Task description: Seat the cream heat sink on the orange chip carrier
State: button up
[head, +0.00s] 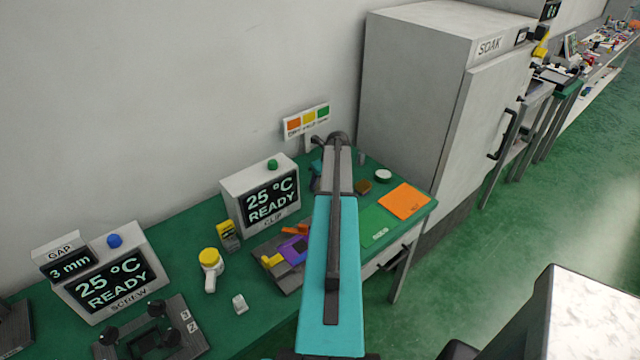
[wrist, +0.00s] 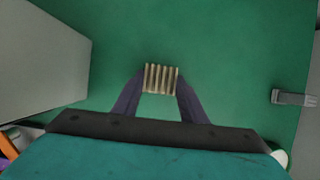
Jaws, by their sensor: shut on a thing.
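The cream heat sink (wrist: 161,76), a small block with upright fins, sits between my gripper's fingertips (wrist: 161,84) in the wrist view. My gripper is shut on it, over green tabletop; I cannot tell its height. In the head view my arm hides the gripper and heat sink. An orange piece (head: 296,229) shows beside a purple frame (head: 293,249) at the CLIP fixture; it may be the orange chip carrier, but it is partly covered and I cannot be sure. Orange and purple also show at the wrist view's lower left corner.
The CLIP display box (head: 262,197) stands behind its fixture, the SCREW display box (head: 112,278) further left. Green and orange mats (head: 404,201) lie at the table's right. A brown block (head: 363,187) and white round item (head: 383,176) lie behind them. A SOAK cabinet (head: 425,90) stands beyond.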

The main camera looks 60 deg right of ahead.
jog(key=shift+r, duration=0.1)
jog(key=shift+r+b, duration=0.95)
jog(key=shift+r, duration=0.4)
jog(key=shift+s+a+r, duration=0.1)
jog(key=shift+s+r, duration=0.1)
jog(key=shift+r, duration=0.1)
jog(key=s+a+b, duration=0.1)
jog(key=s+a, duration=0.1)
jog(key=s, duration=0.2)
jog(key=s+a+r+b, duration=0.1)
jog(key=s+a+b, duration=0.1)
jog(key=s, duration=0.3)
jog(key=s+a+b, duration=0.2)
jog(key=s, duration=0.3)
jog(key=shift+s+r, duration=0.2)
jog(key=shift+r, duration=0.05)
